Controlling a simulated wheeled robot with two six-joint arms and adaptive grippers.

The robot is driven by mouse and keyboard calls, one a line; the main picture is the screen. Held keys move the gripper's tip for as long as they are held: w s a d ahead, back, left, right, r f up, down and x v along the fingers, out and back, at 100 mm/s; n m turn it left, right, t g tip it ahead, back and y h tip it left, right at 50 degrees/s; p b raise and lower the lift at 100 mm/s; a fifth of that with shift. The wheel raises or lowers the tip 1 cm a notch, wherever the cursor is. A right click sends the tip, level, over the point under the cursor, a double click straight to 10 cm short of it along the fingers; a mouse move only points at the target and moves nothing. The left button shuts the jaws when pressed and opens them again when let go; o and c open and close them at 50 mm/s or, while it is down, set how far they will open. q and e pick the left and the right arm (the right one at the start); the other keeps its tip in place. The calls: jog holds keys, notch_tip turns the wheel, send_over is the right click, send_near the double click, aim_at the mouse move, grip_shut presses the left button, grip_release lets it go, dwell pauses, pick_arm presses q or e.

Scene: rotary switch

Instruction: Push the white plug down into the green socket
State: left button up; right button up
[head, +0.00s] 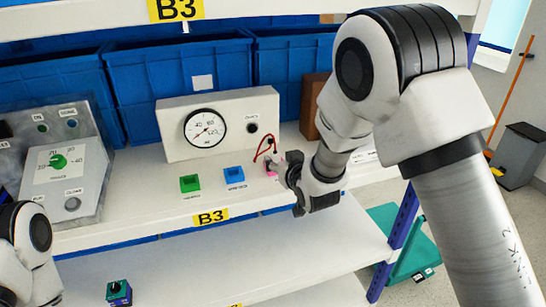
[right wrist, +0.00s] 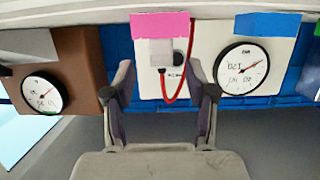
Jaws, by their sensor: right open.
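The white plug (right wrist: 161,53) shows in the right wrist view at the pink socket (right wrist: 160,25), with a red cable running from it. Whether it is seated there I cannot tell. The green socket (head: 190,183) stands on the shelf in the head view, left of the blue socket (head: 234,175), with nothing visible in it. My right gripper (head: 284,170) is at the pink socket and partly hides it in the head view. In the right wrist view its fingers (right wrist: 160,88) are open, spread to both sides of the plug, with nothing held. My left gripper is out of view.
A white gauge box (head: 175,143) stands behind the sockets; the red cable reaches it. A grey panel (head: 85,180) with a green dial stands at left, and a brown box (head: 312,105) at right. Blue bins (head: 165,78) line the back. The shelf front is clear near the green socket.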

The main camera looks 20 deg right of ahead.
aim_at(277, 156)
jog(key=p+x, duration=0.1)
jog(key=x, duration=0.3)
jog(key=shift+w+a+f, duration=0.1)
jog(key=shift+w+f, duration=0.05)
jog(key=shift+w, duration=0.25)
jog(key=shift+s, duration=0.35)
jog(key=c, duration=0.9)
grip_shut()
jog(key=shift+w, duration=0.1)
jog(key=shift+r, duration=0.25)
